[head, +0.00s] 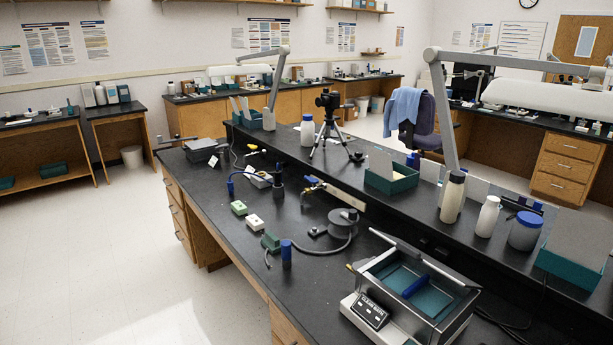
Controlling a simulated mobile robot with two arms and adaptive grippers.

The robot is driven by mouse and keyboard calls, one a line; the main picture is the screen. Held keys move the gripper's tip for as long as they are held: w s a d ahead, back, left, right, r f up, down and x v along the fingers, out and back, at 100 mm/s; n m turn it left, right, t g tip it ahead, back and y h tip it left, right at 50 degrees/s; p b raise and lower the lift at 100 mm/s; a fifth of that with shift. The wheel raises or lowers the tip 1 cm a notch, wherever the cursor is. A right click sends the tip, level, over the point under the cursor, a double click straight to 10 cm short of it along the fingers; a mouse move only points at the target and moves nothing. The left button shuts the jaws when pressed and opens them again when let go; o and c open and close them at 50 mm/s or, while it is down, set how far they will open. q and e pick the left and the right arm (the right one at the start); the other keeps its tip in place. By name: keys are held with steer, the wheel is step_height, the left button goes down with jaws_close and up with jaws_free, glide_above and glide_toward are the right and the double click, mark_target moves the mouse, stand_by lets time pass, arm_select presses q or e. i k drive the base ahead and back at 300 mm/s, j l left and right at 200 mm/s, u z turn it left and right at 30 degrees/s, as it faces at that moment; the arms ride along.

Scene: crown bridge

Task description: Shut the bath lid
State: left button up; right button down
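The bath (372,309) stands on the near right of the black bench, a white and grey metal box with a dark labelled panel on its front. Its top is open, and the teal inside (398,275) shows. A blue elongated thing (415,287) lies in or across the opening. A grey metal edge (425,262) runs along the far side of the opening; it may be the raised lid, but I cannot tell its exact angle. Neither of my grippers is in view.
Floor at left is clear.

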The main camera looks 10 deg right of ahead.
mark_target(409, 250)
steer(key=k+z, duration=0.2)
steer(key=z, duration=0.8)
